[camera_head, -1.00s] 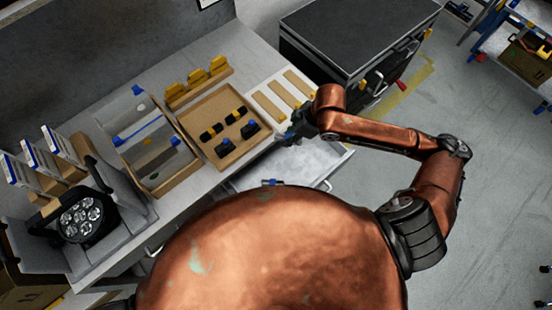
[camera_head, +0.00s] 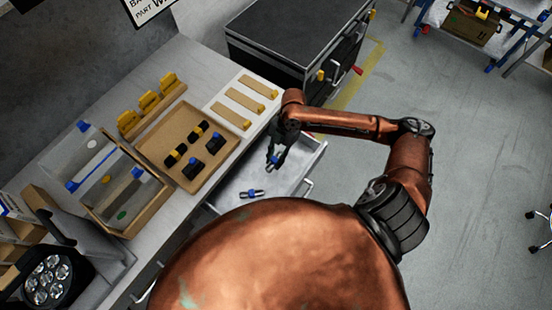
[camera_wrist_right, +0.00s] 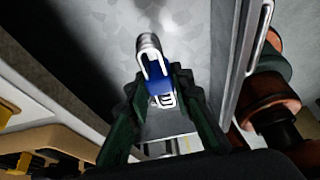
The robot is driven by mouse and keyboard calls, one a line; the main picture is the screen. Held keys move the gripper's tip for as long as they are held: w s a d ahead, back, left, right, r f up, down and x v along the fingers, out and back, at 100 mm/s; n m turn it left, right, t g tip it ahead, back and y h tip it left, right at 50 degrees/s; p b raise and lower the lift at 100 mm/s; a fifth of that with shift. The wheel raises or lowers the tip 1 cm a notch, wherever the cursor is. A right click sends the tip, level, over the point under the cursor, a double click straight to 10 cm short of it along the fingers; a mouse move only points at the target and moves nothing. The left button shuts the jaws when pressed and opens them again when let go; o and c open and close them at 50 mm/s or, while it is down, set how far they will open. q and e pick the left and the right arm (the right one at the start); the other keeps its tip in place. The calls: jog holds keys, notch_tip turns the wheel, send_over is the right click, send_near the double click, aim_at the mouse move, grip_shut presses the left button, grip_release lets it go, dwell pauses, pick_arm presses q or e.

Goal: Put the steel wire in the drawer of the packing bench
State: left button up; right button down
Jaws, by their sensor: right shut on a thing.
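The steel wire (camera_wrist_right: 156,72) is a small looped silver bundle with a blue band. My right gripper (camera_wrist_right: 166,88) is shut on it; in the head view the gripper (camera_head: 273,160) points down over the open drawer (camera_head: 237,178) of the packing bench (camera_head: 196,75). The held wire shows there as a small blue and silver piece (camera_head: 272,164). I cannot tell whether it touches the drawer floor. A similar silver piece with a blue band (camera_head: 251,194) lies in the drawer, left of and nearer than the gripper. My left gripper is not in view.
A cardboard tray (camera_head: 168,183) with black parts and a divided clear-fronted box (camera_head: 125,222) stand on the bench. A white board with wooden strips (camera_head: 247,100) lies behind the drawer. A black cabinet (camera_head: 290,35) stands beyond. The drawer's front hides partly behind my body.

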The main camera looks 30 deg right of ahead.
aim_at(278, 156)
jog(key=w+d+f, duration=0.1)
jog(key=f, duration=0.1)
jog(key=w+d+f+b, duration=0.1)
jog(key=w+d+f, duration=0.1)
jog(key=f, duration=0.1)
jog(key=shift+d+f, duration=0.25)
jog(key=shift+f, duration=0.05)
notch_tip(278, 156, down, 4)
jog(key=shift+w+d+r+b, duration=0.15)
jog(key=shift+r+b, duration=0.1)
jog(key=shift+b, duration=0.35)
jog(key=c, duration=1.7)
grip_release()
jog(key=shift+r, duration=0.1)
jog(key=p+v, duration=0.2)
jog(key=v, duration=1)
